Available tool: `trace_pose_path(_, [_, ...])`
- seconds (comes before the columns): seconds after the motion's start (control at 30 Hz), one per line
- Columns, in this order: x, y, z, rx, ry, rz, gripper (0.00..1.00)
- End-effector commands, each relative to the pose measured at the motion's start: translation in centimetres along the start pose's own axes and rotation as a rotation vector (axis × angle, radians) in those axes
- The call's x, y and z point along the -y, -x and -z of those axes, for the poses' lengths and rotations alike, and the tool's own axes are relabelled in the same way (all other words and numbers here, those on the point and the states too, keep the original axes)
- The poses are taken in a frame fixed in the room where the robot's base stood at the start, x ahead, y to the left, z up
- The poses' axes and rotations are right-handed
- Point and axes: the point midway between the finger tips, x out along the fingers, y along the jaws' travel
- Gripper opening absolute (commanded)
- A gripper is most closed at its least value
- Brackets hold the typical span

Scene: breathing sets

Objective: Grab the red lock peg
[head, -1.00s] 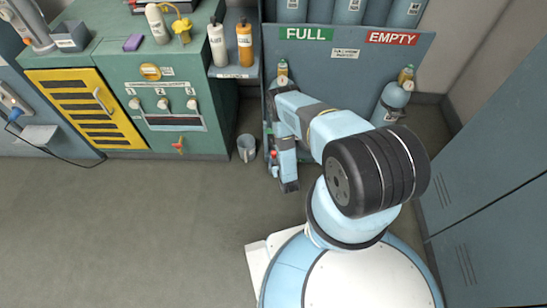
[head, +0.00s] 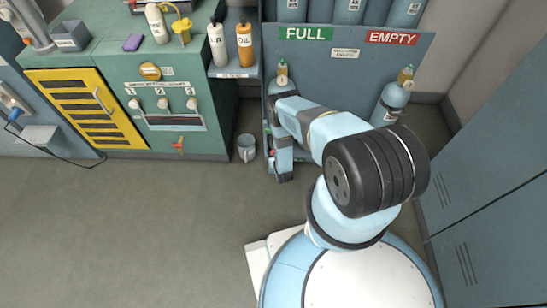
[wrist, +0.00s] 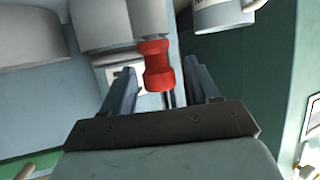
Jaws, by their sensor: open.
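The red lock peg (wrist: 155,65) shows in the wrist view, a red spool-shaped knob with a dark metal pin. It lies between the two fingers of my gripper (wrist: 158,80), closer to the left finger in the picture. The fingers are open; whether either touches the peg I cannot tell. In the head view a small red spot (head: 271,153), apparently the peg, shows just left of my arm, low on the blue-grey rack (head: 350,72). My arm hides most of the fingers and that part of the rack there.
A grey mug (head: 246,148) stands on the floor left of my gripper and shows at the top right of the wrist view (wrist: 225,14). A green cabinet (head: 200,128) is left of it. Grey cylinders are close beyond the peg.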

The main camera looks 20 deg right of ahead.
Motion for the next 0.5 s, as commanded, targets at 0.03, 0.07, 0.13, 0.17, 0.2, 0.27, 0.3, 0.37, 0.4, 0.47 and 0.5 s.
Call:
trace_pose_path(0.03, [-0.01, 0.0, 0.01, 0.0, 0.0, 0.0, 0.59])
trace_pose_path(0.07, [-0.01, 0.01, 0.01, 0.0, 0.0, 0.0, 0.56])
trace_pose_path(0.13, [-0.02, 0.01, 0.01, 0.0, 0.0, 0.0, 0.5])
trace_pose_path(0.17, [-0.02, 0.01, 0.01, 0.0, 0.0, 0.0, 0.47])
trace_pose_path(0.2, [-0.02, 0.01, 0.01, 0.0, 0.0, 0.0, 0.43])
trace_pose_path(0.27, [-0.03, 0.01, 0.02, 0.0, 0.0, 0.0, 0.37])
trace_pose_path(0.3, [-0.03, 0.01, 0.01, 0.0, 0.0, 0.0, 0.33])
trace_pose_path(0.37, [-0.04, 0.02, 0.01, 0.0, 0.0, -0.001, 0.28])
trace_pose_path(0.4, [-0.04, 0.02, 0.01, 0.0, 0.0, -0.001, 0.24])
trace_pose_path(0.47, [-0.05, 0.02, 0.01, 0.0, -0.001, -0.001, 0.18])
trace_pose_path(0.5, [-0.06, 0.02, 0.02, 0.0, -0.001, -0.001, 0.14])
